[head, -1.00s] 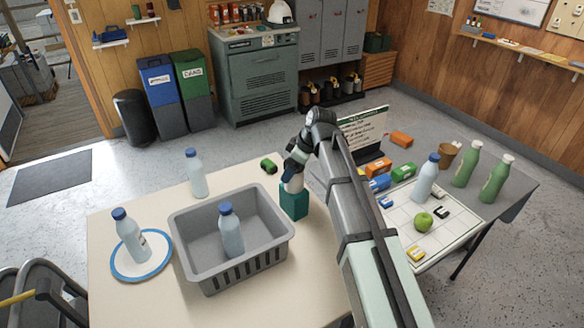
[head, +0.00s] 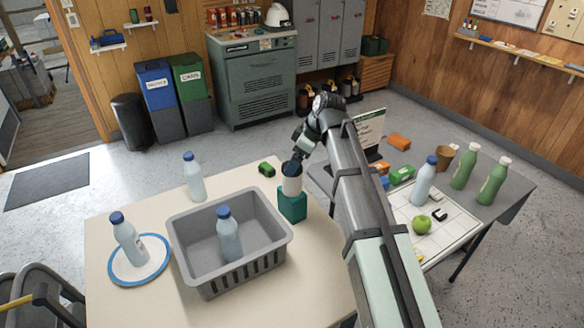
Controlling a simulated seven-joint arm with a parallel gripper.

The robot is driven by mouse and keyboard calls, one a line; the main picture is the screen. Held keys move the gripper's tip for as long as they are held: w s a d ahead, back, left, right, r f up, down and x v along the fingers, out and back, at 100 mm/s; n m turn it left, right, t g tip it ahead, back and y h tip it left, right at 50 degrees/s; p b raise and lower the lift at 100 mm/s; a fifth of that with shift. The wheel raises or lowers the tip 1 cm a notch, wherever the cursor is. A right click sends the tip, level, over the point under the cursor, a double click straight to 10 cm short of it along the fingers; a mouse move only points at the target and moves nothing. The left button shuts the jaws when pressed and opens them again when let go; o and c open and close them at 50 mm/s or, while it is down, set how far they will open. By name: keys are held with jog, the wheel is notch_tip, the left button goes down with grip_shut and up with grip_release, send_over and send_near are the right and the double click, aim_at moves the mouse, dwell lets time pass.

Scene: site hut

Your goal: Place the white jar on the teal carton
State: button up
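The white jar (head: 291,186) stands upright on top of the teal carton (head: 292,206), on the cream table right of the grey crate. The jar's top looks dark blue. My gripper (head: 296,163) is at the jar's top, coming down from the upper right. Its fingers are small and dark against the jar's top, so I cannot tell whether they are open or shut, or whether they touch the jar.
The grey crate (head: 182,238) holds a blue-capped bottle (head: 228,236). Another bottle (head: 128,240) stands on a blue-rimmed plate (head: 163,270), and one (head: 194,180) stands behind the crate. A small green item (head: 266,169) lies behind the carton. The right table (head: 508,190) holds bottles, an apple and small boxes.

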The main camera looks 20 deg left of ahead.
jog(key=v, duration=0.6)
jog(key=shift+r, duration=0.15)
jog(key=shift+d, duration=0.15)
